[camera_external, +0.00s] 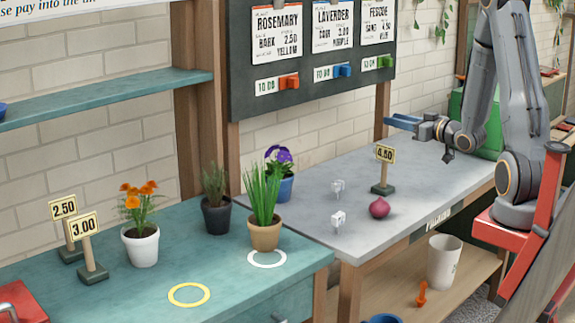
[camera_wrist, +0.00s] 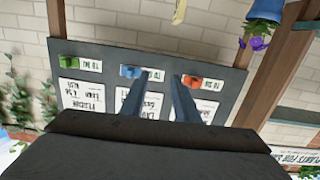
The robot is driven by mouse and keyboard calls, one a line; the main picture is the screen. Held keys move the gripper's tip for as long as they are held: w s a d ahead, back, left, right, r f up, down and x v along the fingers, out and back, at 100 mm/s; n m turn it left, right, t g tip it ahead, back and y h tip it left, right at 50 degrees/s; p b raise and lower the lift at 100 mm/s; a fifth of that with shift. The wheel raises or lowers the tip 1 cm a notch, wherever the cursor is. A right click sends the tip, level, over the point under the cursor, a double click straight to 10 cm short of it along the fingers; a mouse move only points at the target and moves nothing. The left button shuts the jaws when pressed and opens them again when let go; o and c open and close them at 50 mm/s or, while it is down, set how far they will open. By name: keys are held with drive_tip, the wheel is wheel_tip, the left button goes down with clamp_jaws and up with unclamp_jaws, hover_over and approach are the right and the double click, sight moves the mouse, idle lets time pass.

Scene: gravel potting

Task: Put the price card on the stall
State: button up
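A price card (camera_external: 385,155) reading 4.50 stands upright on a dark base on the grey counter, behind a red onion. The teal stall (camera_external: 130,291) is at the lower left. It bears two more price cards, one reading 2.50 (camera_external: 64,207) and one reading 3.00 (camera_external: 84,226). My gripper (camera_external: 402,121) is raised above the grey counter, above and right of the 4.50 card, apart from it. In the wrist view its two blue fingers (camera_wrist: 157,78) are spread with nothing between them.
An empty yellow ring (camera_external: 189,295) and a white ring (camera_external: 267,259) mark the stall; a grass pot (camera_external: 265,232) is at the white one's back edge. Other potted plants stand behind. The grey counter (camera_external: 300,203) holds the onion (camera_external: 379,208) and small clear objects. A dark board (camera_external: 310,100) hangs behind.

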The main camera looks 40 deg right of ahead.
drive_tip(key=s+a, duration=0.1)
approach(377, 149)
drive_tip(key=w, duration=0.3)
drive_tip(key=shift+t, duration=0.3)
drive_tip(key=shift+w+d+f+p, duration=0.15)
drive_tip(key=shift+w+p, duration=0.25)
drive_tip(key=shift+w, duration=0.9)
drive_tip(key=shift+w+d+f+p, duration=0.1)
drive_tip(key=shift+w+p, duration=0.25)
drive_tip(key=shift+w, duration=0.95)
drive_tip(key=shift+w+d+f+p, duration=0.15)
drive_tip(key=shift+w+p, duration=0.25)
drive_tip(key=shift+w, duration=0.9)
drive_tip(key=shift+a, duration=0.1)
clamp_jaws()
